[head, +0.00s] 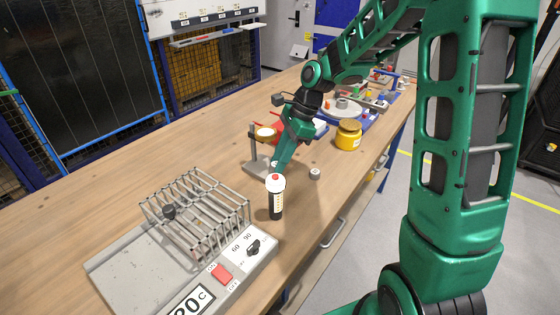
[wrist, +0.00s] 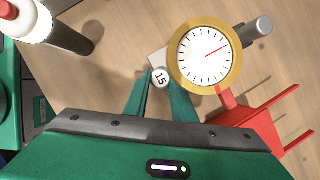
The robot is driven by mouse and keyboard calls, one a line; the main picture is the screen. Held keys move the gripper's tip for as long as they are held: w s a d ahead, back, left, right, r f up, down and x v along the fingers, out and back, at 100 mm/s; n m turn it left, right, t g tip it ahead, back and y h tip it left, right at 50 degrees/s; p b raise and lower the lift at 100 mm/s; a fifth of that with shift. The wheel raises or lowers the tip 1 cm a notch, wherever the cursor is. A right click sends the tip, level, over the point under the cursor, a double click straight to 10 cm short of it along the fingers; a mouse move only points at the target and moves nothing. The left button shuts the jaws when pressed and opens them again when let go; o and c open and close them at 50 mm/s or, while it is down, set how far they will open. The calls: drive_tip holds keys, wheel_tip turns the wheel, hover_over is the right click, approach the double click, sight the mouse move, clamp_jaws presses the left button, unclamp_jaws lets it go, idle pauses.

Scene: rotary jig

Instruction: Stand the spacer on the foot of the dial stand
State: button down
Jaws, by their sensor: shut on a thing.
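The spacer (wrist: 160,77) is a small pale round piece marked 15, seen from above in the wrist view. My gripper (wrist: 161,84) is shut on it, with one green finger on each side. The dial stand has a gold-rimmed white dial (wrist: 205,54), which also shows in the head view (head: 265,132). Part of its grey foot (wrist: 158,59) shows right beside the spacer; the foot (head: 257,170) lies on the bench in the head view. In the head view my gripper (head: 276,164) is low at the foot's right end. I cannot tell whether the spacer touches the foot.
A dark bottle with a white and red top (head: 276,199) stands close in front of my gripper. A small grey cylinder (head: 315,173) and a yellow jar (head: 348,135) are to the right. A wire rack (head: 195,212) is at front left. A red forked piece (wrist: 245,118) is beside the dial.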

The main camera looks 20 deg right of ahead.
drive_tip(key=shift+w+a, duration=0.45)
drive_tip(key=shift+w, duration=0.25)
drive_tip(key=shift+w+a, duration=0.4)
drive_tip(key=shift+w, duration=0.25)
idle(0.4)
drive_tip(key=c, duration=1.4)
unclamp_jaws()
drive_tip(key=v, duration=1)
drive_tip(key=shift+r, duration=0.35)
drive_tip(key=shift+d, duration=0.15)
drive_tip(key=shift+c, duration=0.3)
